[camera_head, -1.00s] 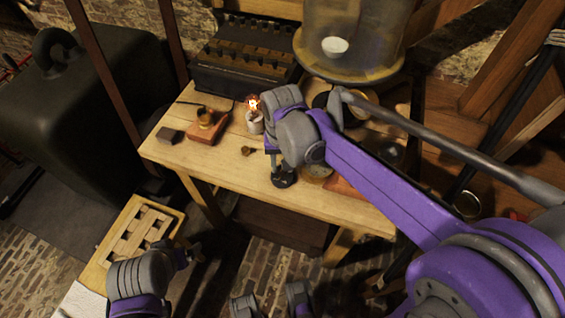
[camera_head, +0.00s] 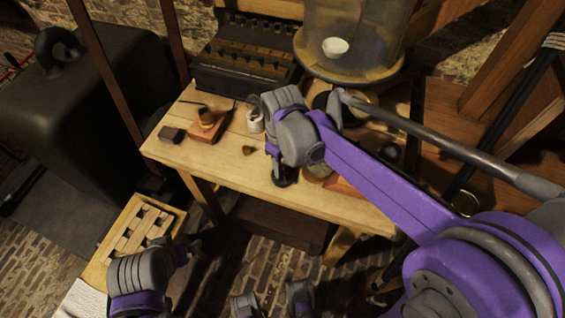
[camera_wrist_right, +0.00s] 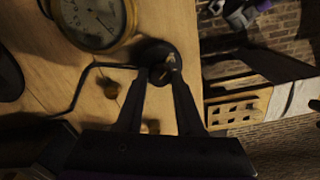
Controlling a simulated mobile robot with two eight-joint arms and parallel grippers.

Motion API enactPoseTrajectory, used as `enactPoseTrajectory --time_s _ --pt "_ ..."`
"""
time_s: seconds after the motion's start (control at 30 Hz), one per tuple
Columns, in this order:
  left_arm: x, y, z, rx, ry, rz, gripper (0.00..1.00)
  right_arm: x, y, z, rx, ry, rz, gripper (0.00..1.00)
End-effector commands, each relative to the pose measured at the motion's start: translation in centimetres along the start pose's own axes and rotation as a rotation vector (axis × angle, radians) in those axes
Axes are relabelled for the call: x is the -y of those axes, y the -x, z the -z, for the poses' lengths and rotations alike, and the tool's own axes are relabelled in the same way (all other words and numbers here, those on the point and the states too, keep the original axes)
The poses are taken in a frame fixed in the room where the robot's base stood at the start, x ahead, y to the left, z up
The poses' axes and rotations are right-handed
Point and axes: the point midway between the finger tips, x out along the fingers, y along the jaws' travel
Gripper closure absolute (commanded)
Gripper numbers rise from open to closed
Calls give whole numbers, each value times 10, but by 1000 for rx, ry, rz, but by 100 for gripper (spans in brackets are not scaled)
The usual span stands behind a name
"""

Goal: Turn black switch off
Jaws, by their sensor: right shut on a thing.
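The black switch (camera_wrist_right: 152,50) is a round dark base near the table edge in the right wrist view, beside a brass-rimmed gauge (camera_wrist_right: 95,18). My right gripper (camera_wrist_right: 160,73) reaches over it, with its fingertips close together at its handle, shut on it. The fingertips hide much of the handle, so its exact angle is unclear. In the head view the switch base (camera_head: 284,183) is a dark disc under my right wrist. The small bulb (camera_head: 255,115) on the table is unlit. My left gripper (camera_head: 186,254) is low at the left; its jaws cannot be made out.
A reddish block with a brass part (camera_head: 207,122) and a small dark block (camera_head: 171,134) stand on the left of the wooden table (camera_head: 222,158). A large glass jar (camera_head: 350,35) stands behind. A slotted wooden tray (camera_head: 135,235) is at lower left.

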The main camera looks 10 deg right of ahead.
Motion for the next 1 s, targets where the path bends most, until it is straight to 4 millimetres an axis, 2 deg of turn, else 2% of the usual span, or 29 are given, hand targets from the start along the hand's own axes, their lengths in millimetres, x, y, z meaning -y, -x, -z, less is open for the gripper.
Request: enactPoseTrajectory --time_s 0.3,0.8,0.83,0.97,1.0 --pt "0 1 0 0 0 0 9 0 0 0 0 104 -1 100" --pt "0 1 0 0 0 0 9 0 0 0 0 120 -1 100" --pt "0 1 0 0 0 0 9 0 0 0 0 120 -1 60" --pt "0 1 0 0 0 0 9 0 0 0 0 119 -1 37" --pt "0 1 0 0 0 0 9 0 0 0 0 119 -1 34"
